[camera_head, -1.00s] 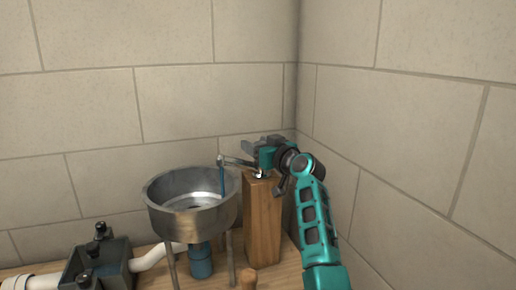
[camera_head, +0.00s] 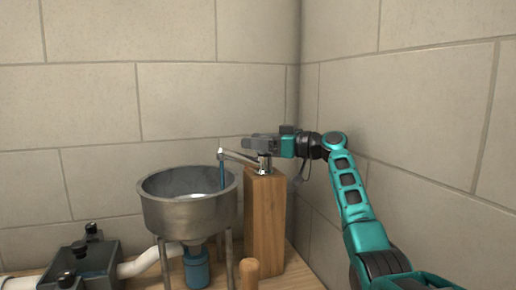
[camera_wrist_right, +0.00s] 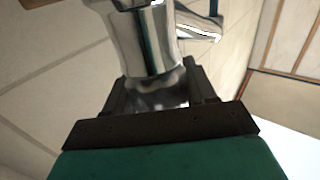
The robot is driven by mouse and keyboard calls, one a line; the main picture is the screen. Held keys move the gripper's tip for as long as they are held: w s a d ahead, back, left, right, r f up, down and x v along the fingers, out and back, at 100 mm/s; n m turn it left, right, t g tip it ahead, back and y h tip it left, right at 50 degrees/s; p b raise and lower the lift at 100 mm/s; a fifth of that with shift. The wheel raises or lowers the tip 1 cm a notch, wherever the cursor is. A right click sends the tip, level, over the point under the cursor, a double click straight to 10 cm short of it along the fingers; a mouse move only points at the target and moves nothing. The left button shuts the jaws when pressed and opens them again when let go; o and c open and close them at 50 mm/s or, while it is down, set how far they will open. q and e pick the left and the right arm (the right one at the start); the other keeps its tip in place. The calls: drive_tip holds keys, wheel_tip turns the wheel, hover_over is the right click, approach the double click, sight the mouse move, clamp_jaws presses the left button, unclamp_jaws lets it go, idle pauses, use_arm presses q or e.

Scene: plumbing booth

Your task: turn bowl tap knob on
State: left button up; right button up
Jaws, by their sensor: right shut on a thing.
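The bowl tap (camera_head: 238,157) is a chrome tap on top of a wooden post, its spout reaching left over the metal bowl (camera_head: 190,212). A thin blue vertical strip (camera_head: 221,175) runs from the spout's end down into the bowl. My right gripper (camera_head: 262,143) is at the top of the tap, coming from the right. In the right wrist view, the dark fingers (camera_wrist_right: 158,85) are shut on the chrome knob (camera_wrist_right: 163,98) end of the tap; the fingers partly hide it. My left gripper is not in view.
The wooden post (camera_head: 265,225) stands close to the wall corner. A black clamp-like box (camera_head: 88,262) and white pipe (camera_head: 140,263) are at lower left. A blue fitting (camera_head: 196,268) is under the bowl. A short wooden peg (camera_head: 249,268) stands in front.

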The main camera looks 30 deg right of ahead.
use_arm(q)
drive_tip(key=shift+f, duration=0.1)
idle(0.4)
use_arm(e)
drive_tip(key=o, duration=0.9)
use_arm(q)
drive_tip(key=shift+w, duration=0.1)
use_arm(e)
drive_tip(key=shift+o, duration=0.2)
use_arm(q)
drive_tip(key=p, duration=0.1)
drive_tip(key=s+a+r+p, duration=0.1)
drive_tip(key=p, duration=0.1)
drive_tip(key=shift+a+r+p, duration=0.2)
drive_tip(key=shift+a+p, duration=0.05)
drive_tip(key=shift+p, duration=0.05)
use_arm(e)
wheel_tip(320, 180, up, 20)
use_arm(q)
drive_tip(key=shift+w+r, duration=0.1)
